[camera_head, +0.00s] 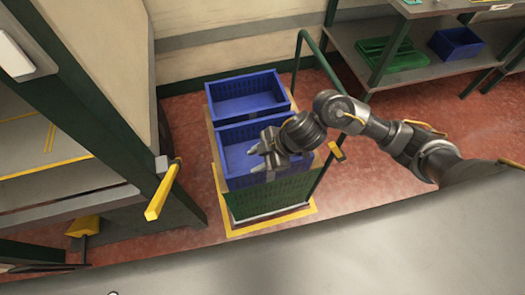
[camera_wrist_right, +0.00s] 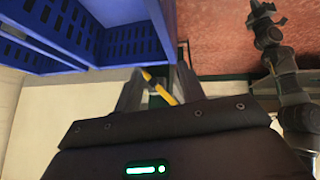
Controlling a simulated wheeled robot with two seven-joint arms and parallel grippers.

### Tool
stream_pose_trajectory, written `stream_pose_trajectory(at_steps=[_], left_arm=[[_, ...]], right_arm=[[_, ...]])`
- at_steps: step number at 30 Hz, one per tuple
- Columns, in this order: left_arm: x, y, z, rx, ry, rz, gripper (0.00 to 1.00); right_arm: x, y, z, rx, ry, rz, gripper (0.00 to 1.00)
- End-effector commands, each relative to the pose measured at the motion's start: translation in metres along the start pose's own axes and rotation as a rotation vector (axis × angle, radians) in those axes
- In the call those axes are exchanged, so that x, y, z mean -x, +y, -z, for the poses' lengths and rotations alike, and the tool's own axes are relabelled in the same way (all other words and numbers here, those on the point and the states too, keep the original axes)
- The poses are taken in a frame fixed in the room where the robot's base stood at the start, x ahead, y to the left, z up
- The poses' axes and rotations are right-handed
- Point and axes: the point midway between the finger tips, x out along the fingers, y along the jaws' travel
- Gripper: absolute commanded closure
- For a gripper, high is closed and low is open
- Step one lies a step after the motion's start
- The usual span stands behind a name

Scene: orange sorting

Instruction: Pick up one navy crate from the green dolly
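Two blue crates stand one behind the other on the green dolly (camera_head: 272,200), the far crate (camera_head: 248,106) and the near crate (camera_head: 238,133). Both look empty, though my right arm hides part of the near one. Contact with the crate cannot be told. Another arm, seemingly my left, shows at right there; its gripper (camera_wrist_right: 265,12) is too small to read.
A yellow floor marking (camera_head: 232,231) surrounds the dolly, whose green handle (camera_head: 312,45) rises at the back right. A green rack with a yellow bracket (camera_head: 162,190) stands at left. A shelf at upper right holds a green crate (camera_head: 405,58) and a blue crate (camera_head: 456,43).

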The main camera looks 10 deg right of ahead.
Motion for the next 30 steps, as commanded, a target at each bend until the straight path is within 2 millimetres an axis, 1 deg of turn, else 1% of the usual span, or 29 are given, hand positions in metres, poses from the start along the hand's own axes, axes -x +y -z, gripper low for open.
stream_pose_trajectory(at_steps=[1, 3, 6, 9, 12, 14, 16, 21, 24, 27, 30], left_arm=[[0.0, 0.0, 0.0, 0.0, 0.001, 0.0, 1.0], [0.0, 0.0, 0.001, 0.0, 0.001, 0.0, 1.0], [0.0, 0.0, 0.001, 0.0, 0.001, 0.0, 1.0], [0.0, 0.0, 0.001, 0.0, 0.001, 0.0, 1.0], [0.0, 0.0, 0.001, 0.0, 0.001, 0.0, 1.0], [0.0, 0.0, 0.001, 0.0, 0.001, 0.0, 1.0], [-0.001, 0.0, 0.001, 0.0, 0.002, 0.0, 1.0], [-0.003, 0.0, 0.001, 0.0, 0.002, 0.0, 1.0], [-0.004, 0.0, 0.001, 0.0, 0.002, 0.0, 1.0], [-0.004, 0.0, 0.001, 0.0, 0.002, 0.0, 1.0], [-0.004, 0.0, 0.001, 0.0, 0.002, 0.0, 1.0]], right_arm=[[0.009, 0.005, -0.017, 0.013, -0.059, 0.043, 0.6], [0.02, 0.006, -0.038, 0.01, -0.129, 0.104, 0.6], [0.035, 0.007, -0.059, -0.004, -0.203, 0.16, 0.6], [0.043, 0.007, -0.069, -0.016, -0.242, 0.188, 0.6], [0.045, 0.007, -0.072, -0.021, -0.252, 0.197, 0.6], [0.043, 0.006, -0.072, -0.021, -0.251, 0.198, 0.6], [0.036, 0.004, -0.074, -0.022, -0.251, 0.198, 0.6], [0.009, -0.001, -0.08, -0.022, -0.249, 0.197, 0.6], [-0.002, -0.003, -0.083, -0.021, -0.249, 0.196, 0.6], [-0.009, -0.004, -0.084, -0.02, -0.25, 0.195, 0.6], [-0.01, -0.004, -0.084, -0.019, -0.249, 0.194, 0.6]])
